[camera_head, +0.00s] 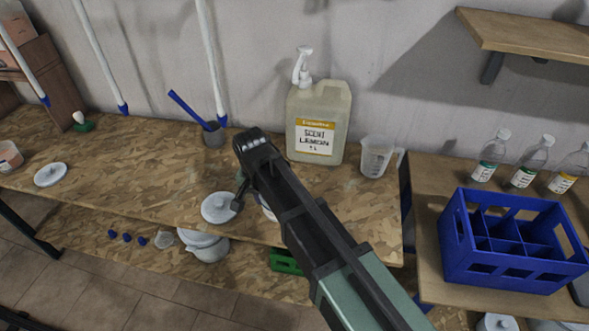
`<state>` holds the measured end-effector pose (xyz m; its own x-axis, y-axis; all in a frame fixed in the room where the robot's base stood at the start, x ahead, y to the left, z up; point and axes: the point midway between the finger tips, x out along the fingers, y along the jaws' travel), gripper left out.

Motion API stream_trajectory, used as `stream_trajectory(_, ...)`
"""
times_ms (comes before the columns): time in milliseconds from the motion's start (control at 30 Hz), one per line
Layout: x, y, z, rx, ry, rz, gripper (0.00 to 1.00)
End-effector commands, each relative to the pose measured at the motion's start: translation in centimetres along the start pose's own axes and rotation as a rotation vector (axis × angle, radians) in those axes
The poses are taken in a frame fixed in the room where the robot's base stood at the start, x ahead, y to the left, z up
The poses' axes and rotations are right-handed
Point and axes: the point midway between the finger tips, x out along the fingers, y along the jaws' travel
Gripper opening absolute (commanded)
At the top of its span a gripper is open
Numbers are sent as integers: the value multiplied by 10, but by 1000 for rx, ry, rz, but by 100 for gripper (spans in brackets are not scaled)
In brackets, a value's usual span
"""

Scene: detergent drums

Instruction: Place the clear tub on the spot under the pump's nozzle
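The pump bottle (318,125) is a translucent jug labelled SCENT LEMON, standing upright against the wall. Its white pump (302,66) has a nozzle at the top. A clear tub with brownish contents (9,157) is at the far left edge, partly cut off. Another pale round container (268,212) is mostly hidden behind my arm, and I cannot tell what it is. My gripper (239,194) hangs over the bench beside a white round lid (219,208). My arm hides much of it, so its opening is unclear. The spot under the nozzle is not clearly marked.
A clear measuring jug (376,157) stands right of the pump bottle. A grey cup with a blue-handled brush (213,134) stands left of it. A white lid (50,174) lies at left. A blue crate (510,270) and several bottles (484,160) occupy the right bench. The middle-left bench is clear.

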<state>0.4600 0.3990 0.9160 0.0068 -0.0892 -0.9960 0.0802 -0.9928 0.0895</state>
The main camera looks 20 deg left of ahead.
Motion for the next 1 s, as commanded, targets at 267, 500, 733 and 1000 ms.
stream_trajectory(267,0,-2,-73,4,0,0,0)
stream_trajectory(500,0,-2,-136,2,0,0,0)
stream_trajectory(733,0,-1,-168,1,0,0,0)
stream_trajectory(1000,16,-1,-185,2,0,0,0)
